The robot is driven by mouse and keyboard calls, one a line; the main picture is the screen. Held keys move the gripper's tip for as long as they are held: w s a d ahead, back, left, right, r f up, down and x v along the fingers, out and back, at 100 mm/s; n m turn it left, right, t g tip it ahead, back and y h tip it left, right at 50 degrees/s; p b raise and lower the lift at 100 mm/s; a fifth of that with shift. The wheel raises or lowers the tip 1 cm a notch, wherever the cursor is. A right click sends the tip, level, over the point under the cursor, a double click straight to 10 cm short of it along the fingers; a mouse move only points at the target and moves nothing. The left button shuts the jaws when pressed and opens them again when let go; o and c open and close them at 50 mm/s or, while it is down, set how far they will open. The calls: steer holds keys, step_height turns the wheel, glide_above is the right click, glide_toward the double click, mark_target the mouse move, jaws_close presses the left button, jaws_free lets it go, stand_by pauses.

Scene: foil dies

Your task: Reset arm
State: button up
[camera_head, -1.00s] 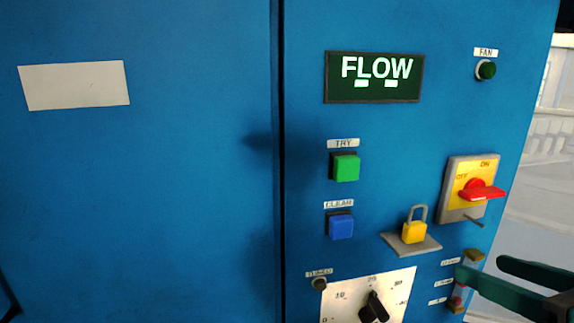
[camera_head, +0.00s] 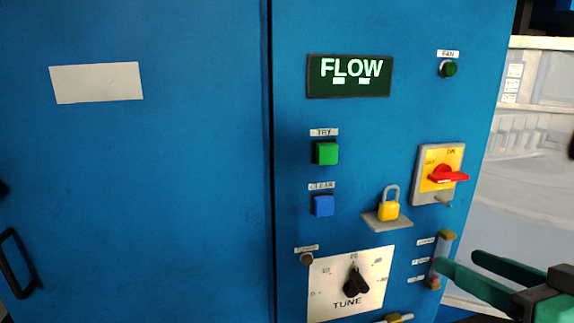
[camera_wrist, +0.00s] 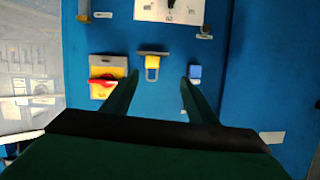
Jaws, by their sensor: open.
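My gripper (camera_head: 458,262) has dark green fingers and shows at the lower right of the head view, in front of the blue cabinet's right edge. Its fingers are apart with nothing between them. In the wrist view my gripper (camera_wrist: 157,88) also shows open, with the cabinet face (camera_wrist: 250,60) beyond it. The yellow padlock (camera_head: 389,210) stands upright on a small grey shelf, apart from the fingers. The red switch handle (camera_head: 448,174) sits on a yellow plate, pointing right.
The cabinet carries a FLOW display (camera_head: 349,76), a green button (camera_head: 326,153), a blue button (camera_head: 323,205), a FAN lamp (camera_head: 448,69) and a TUNE dial (camera_head: 355,282). A slider (camera_head: 440,262) lies close behind the fingertips. A black door handle (camera_head: 18,263) is at lower left.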

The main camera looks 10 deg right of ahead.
steer(key=w+a+f+m+t, duration=0.2)
steer(key=w+a+f+m, duration=0.1)
steer(key=w+f, duration=0.35)
steer(key=w+a+f+m+t, duration=0.25)
steer(key=w+f, duration=0.25)
steer(key=f, duration=0.3)
steer(key=s+a+f+m+g+h, duration=0.1)
steer(key=s+a+f+h, duration=0.1)
steer(key=a+f, duration=0.45)
steer(key=s+a+f+m+h, duration=0.1)
steer(key=a+f+m, duration=0.15)
steer(key=f, duration=0.75)
steer(key=s+a+f+m+g+h, duration=0.1)
steer(key=s+a+f+h, duration=0.1)
steer(key=a+f, duration=0.5)
steer(key=s+a+f+n+y, duration=0.1)
steer(key=s+a+f+n, duration=0.1)
steer(key=s, duration=0.7)
steer(key=s+a+f+n+g+y, duration=0.1)
steer(key=s+a+f+n, duration=0.2)
steer(key=s, duration=0.6)
steer(key=s+a+f+n+y, duration=0.1)
steer(key=s+a+f+n, duration=0.2)
steer(key=s+a, duration=0.3)
steer(key=shift+s+n, duration=0.8)
steer(key=shift+s, duration=0.65)
steer(key=shift+f+g, duration=0.1)
steer(key=shift+g, duration=0.15)
steer(key=shift+c, duration=0.4)
